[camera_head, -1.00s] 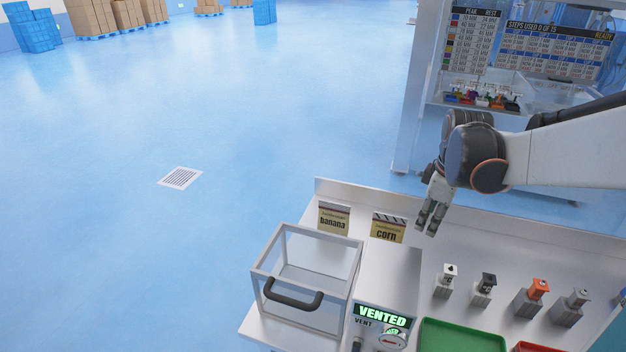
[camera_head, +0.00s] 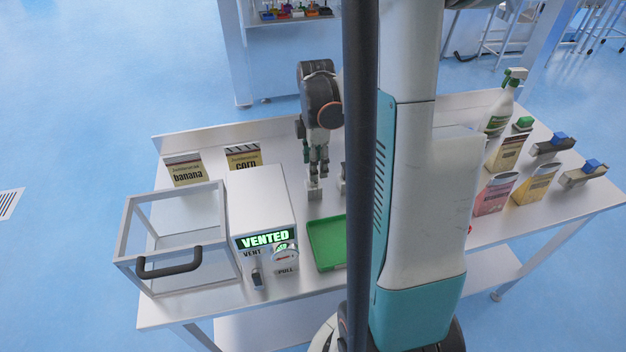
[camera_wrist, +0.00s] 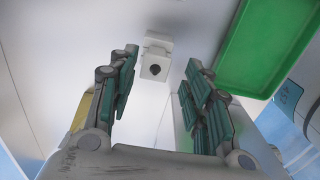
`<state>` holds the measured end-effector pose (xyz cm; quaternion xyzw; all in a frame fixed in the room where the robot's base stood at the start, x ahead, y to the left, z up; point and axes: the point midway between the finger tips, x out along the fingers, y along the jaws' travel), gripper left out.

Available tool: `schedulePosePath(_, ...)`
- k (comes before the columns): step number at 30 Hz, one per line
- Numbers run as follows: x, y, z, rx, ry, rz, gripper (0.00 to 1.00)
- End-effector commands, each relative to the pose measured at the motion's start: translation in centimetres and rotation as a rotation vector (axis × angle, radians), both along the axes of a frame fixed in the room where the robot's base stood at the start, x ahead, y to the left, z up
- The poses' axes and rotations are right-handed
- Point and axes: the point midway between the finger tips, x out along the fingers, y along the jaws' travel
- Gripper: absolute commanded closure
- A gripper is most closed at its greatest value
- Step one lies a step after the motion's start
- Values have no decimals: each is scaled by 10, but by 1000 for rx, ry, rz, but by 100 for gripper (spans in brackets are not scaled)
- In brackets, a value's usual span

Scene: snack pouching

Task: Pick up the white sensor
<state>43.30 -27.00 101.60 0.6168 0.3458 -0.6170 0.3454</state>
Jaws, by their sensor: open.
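The white sensor (camera_head: 314,190) stands upright on the bench, below and slightly in front of my gripper (camera_head: 319,168) in the head view. My gripper points down and is open and empty. In the wrist view the white sensor (camera_wrist: 156,58) shows a dark round spot and lies between the lines of the two green-padded fingers (camera_wrist: 161,68), near their tips. I cannot tell how much height is left between the tips and the sensor.
A green tray (camera_head: 325,262) lies right of the white vacuum box (camera_head: 262,195) marked VENTED. A clear lidded chamber (camera_head: 150,262) stands at the left. Banana (camera_head: 187,172) and corn (camera_head: 243,158) pouches stand behind. My body hides the middle of the bench, including most of a neighbouring sensor.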

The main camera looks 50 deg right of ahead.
Motion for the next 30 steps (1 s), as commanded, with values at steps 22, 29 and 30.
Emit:
schedulePosePath(22, 7, 1, -53, 0, 0, -1, 60)
schedulePosePath(29, 7, 1, -52, 0, 0, 0, 98)
schedulePosePath(30, 7, 1, -52, 0, 0, 0, 98)
